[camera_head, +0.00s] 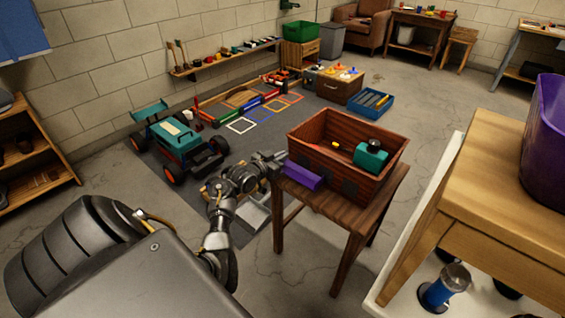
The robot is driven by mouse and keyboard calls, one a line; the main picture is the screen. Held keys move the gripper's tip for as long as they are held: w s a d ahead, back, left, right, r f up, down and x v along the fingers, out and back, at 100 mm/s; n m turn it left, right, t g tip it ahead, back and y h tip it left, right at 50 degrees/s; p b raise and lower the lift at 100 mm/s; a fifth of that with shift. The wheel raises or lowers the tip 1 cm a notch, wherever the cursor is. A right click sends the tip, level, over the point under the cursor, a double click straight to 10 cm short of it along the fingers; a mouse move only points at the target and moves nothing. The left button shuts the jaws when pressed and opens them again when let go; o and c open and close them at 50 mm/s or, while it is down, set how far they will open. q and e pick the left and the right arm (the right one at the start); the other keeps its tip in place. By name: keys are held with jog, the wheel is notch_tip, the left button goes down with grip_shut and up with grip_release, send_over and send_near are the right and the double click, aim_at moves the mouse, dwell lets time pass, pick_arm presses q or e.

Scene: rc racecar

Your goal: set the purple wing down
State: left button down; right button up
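The purple wing (302,176) is a small purple bar at the front left of a brown wooden crate (322,181), over the near edge of a dark wooden stool (350,218). My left gripper (277,164) is at the wing's left end and appears shut on it; the fingertips are small and partly hidden. I cannot tell whether the wing touches the stool top. A teal part with a black knob (371,156) sits in the crate. My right gripper is not in view.
A blue tray (371,103) lies behind the stool. A light wooden table (500,170) with a purple bin (545,135) is at the right.

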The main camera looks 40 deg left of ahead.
pick_arm(q)
notch_tip(320, 180, down, 2)
jog(key=shift+w, duration=0.15)
jog(key=shift+f, duration=0.15)
jog(key=shift+f, duration=0.15)
jog(key=c, duration=1.6)
grip_release()
